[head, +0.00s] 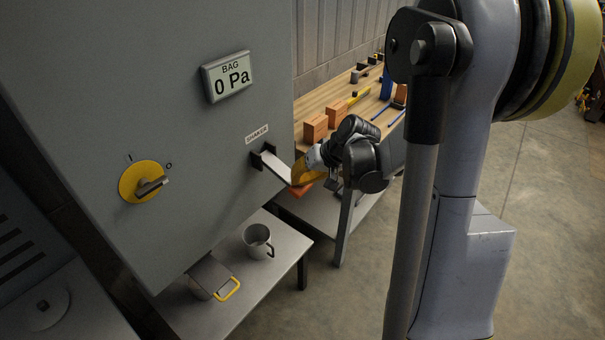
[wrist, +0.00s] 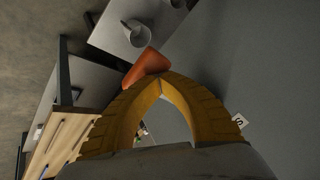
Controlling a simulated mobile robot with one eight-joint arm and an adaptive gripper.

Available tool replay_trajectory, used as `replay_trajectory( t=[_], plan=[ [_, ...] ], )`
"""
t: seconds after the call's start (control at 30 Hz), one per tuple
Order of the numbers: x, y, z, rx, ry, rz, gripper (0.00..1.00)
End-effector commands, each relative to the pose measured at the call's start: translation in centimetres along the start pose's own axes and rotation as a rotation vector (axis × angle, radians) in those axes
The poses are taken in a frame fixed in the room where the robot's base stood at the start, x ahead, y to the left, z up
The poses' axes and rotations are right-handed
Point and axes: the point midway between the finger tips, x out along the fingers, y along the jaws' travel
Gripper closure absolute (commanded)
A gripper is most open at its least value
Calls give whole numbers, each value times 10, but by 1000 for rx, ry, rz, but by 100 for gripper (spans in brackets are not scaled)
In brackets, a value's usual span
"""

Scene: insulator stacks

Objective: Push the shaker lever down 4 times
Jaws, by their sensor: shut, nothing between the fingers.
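The shaker lever (head: 277,167) is a pale bar that comes out of a dark slot in the grey cabinet, under a label reading SHAKER (head: 257,134). It slants down to the right in the head view and has an orange-red end (head: 301,189). My gripper (head: 297,178) has yellow fingers and is shut and empty. It is at the lever's outer end, with the orange-red end showing just below the fingers. In the wrist view the closed fingertips (wrist: 161,77) overlap the orange-red end (wrist: 149,66). I cannot tell whether they touch it.
The grey cabinet (head: 200,190) carries a display (head: 228,77) reading BAG 0 Pa and a yellow rotary switch (head: 144,182). A mug (head: 258,241) and a yellow-handled container (head: 212,277) are below. A workbench (head: 318,98) with bricks and tools stands behind my gripper.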

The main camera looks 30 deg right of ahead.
Motion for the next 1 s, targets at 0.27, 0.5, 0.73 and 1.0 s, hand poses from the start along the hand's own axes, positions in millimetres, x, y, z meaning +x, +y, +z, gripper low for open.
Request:
replay_trajectory(
  t=[0.27, 0.5, 0.73, 1.0],
  plan=[
    [0, 1, 1, 0, -2, 1, 100],
    [0, 0, 1, 0, -1, 1, 100],
    [-4, -2, -2, 0, -1, 1, 100],
    [-18, -9, -10, 0, 0, 1, 100]
  ],
)
